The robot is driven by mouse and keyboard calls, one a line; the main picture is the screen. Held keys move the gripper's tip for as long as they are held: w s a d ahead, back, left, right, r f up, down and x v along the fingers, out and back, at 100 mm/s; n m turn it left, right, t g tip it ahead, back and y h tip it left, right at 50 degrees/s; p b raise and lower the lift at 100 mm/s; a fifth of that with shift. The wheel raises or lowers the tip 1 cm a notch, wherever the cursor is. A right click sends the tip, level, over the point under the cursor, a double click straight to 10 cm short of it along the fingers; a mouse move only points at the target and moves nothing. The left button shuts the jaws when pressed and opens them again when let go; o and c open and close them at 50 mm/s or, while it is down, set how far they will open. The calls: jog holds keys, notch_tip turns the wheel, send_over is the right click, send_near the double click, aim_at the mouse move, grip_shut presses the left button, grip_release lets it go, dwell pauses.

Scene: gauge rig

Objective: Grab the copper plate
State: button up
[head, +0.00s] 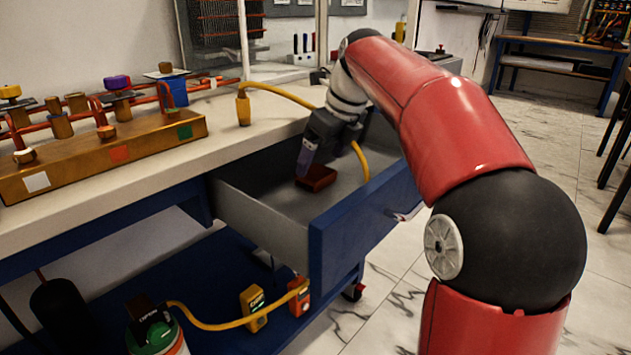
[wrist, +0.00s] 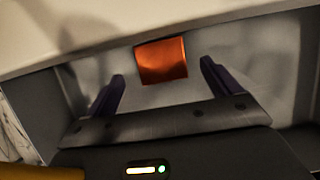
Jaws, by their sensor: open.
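The copper plate (wrist: 162,61) is a small orange-brown square lying on the floor of the open drawer. In the head view the plate (head: 317,178) looks dark red-brown and sits near the drawer's middle. My gripper (wrist: 163,82) is open and empty, with purple fingers to the left and right of the plate in the wrist view. The plate shows beyond the fingertips, between their lines, and is not held. In the head view my gripper (head: 306,164) is inside the drawer, just above and left of the plate. The exact gap to the plate is hard to tell.
The blue-fronted drawer (head: 365,222) is pulled out beneath the pale bench (head: 225,125); its walls surround my gripper. The bench overhangs the drawer's back. A wooden pipe rig (head: 60,172) stands on the bench at left. A yellow hose (head: 285,93) runs beside my wrist.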

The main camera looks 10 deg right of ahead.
aim_at(316, 172)
jog(key=x, duration=0.3)
jog(key=shift+w+f+b, duration=0.15)
jog(key=shift+f+b, duration=0.25)
jog(key=shift+r, duration=0.1)
jog(key=c, duration=1.7)
jog(key=shift+c, duration=0.2)
